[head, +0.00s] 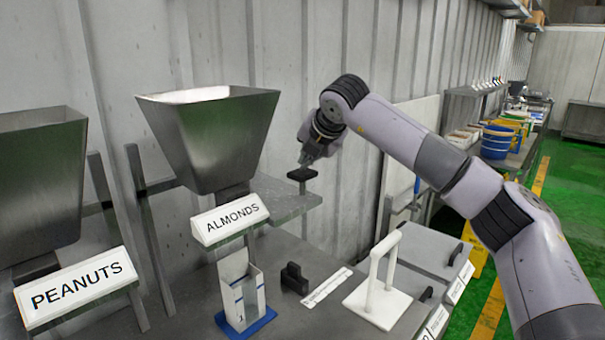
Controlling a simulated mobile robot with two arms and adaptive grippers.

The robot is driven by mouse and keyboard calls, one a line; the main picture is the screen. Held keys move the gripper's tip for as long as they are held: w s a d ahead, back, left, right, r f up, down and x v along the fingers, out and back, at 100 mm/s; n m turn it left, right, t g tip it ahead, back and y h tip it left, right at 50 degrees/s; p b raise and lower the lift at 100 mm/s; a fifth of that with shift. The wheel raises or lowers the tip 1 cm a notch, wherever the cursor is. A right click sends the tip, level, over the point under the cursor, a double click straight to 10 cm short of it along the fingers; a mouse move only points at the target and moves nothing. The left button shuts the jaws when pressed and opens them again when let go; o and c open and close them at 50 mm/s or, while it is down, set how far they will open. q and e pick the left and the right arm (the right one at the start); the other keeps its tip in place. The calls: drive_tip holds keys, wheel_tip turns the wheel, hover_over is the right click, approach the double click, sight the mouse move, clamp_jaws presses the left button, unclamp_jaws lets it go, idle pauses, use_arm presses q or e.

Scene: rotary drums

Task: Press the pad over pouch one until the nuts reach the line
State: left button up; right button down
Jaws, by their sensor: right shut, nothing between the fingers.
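A white pouch (243,290) marked "1" stands upright in a blue-based holder (250,328) below the almonds sign (230,219). The nuts inside it and its line cannot be made out from here. A metal hopper (210,135) stands above that sign. A small black pad (302,174) sits on the right end of a grey metal shelf (290,205) beside the hopper. My right gripper (305,162) is shut and empty, its fingertips right over the black pad; I cannot tell whether they touch. My left gripper is not in view.
A second hopper with a peanuts sign (77,287) stands at the left. A black block (294,279), a white label strip (326,287) and a white plate with an upright handle (378,300) sit right of the pouch. Labelled grey bins (430,249) stand farther right.

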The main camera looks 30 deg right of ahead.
sight(306, 171)
drive_tip(key=shift+f+b, duration=1.4)
drive_tip(key=shift+f, duration=0.15)
idle(0.8)
drive_tip(key=shift+r, duration=0.1)
drive_tip(key=shift+r+p, duration=1.2)
drive_tip(key=shift+r, duration=0.85)
drive_tip(key=shift+r+p, duration=1.7)
drive_tip(key=shift+r, duration=0.9)
drive_tip(key=shift+f, duration=0.15)
